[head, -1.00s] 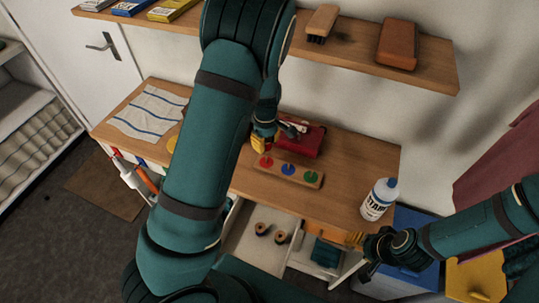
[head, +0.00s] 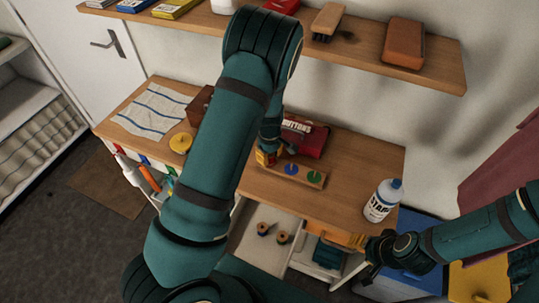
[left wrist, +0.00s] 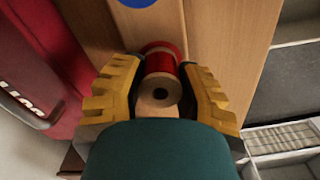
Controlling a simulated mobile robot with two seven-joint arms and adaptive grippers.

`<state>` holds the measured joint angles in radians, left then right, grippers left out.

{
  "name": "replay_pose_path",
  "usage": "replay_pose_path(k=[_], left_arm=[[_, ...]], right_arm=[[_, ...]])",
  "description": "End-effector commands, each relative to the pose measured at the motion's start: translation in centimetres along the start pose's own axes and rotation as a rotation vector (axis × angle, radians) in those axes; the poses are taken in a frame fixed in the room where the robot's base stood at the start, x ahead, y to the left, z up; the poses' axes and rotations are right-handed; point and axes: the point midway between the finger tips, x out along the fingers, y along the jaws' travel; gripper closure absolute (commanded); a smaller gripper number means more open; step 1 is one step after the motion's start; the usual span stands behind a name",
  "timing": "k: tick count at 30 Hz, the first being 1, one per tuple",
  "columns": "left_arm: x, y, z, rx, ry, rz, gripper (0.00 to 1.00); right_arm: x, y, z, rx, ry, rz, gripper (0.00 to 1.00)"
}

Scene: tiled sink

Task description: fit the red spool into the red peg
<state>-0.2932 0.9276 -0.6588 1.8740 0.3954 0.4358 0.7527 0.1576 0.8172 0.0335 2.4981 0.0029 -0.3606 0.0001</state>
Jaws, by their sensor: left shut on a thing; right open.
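My left gripper (head: 266,158) is at the left end of the wooden peg board (head: 303,175), over where the red peg's spot lies. In the left wrist view the gripper (left wrist: 160,92) is shut on the red spool (left wrist: 161,62), one yellow finger on each side. The spool's pale wooden end with a dark hole faces the camera. The red peg is hidden behind the gripper and spool; I cannot tell whether the spool is around it. The blue spot (head: 291,169) and green spot (head: 314,177) are clear. My right gripper (head: 374,254) is open, off the table's front right.
A red box (head: 305,138) stands just behind the board. A white bottle (head: 380,202) stands at the table's right end. A yellow disc (head: 181,143) and a striped cloth (head: 150,111) lie to the left. An open drawer (head: 258,251) below holds two spools.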

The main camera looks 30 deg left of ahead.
Motion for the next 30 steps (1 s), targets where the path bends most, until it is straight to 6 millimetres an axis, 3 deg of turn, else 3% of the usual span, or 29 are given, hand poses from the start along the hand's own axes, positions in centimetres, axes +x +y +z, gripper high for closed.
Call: replay_pose_path(k=[1, 3, 16, 30], left_arm=[[0.1, 0.0, 0.0, 0.000, 0.000, 0.000, 0.58], [0.1, 0.0, 0.0, 0.000, 0.000, 0.000, 0.40], [-0.8, 0.1, 0.0, 0.000, 0.001, 0.001, 0.40], [-9.8, 0.1, 0.0, 0.000, 0.000, 0.002, 0.40]], right_arm=[[0.1, 0.0, 0.0, 0.000, 0.000, 0.000, 0.53], [0.1, 0.0, 0.0, 0.000, 0.000, 0.000, 0.53], [-0.3, -0.1, -0.1, 0.000, 0.000, 0.000, 0.53], [-1.1, -0.4, -0.2, -0.002, -0.001, -0.001, 0.53]])
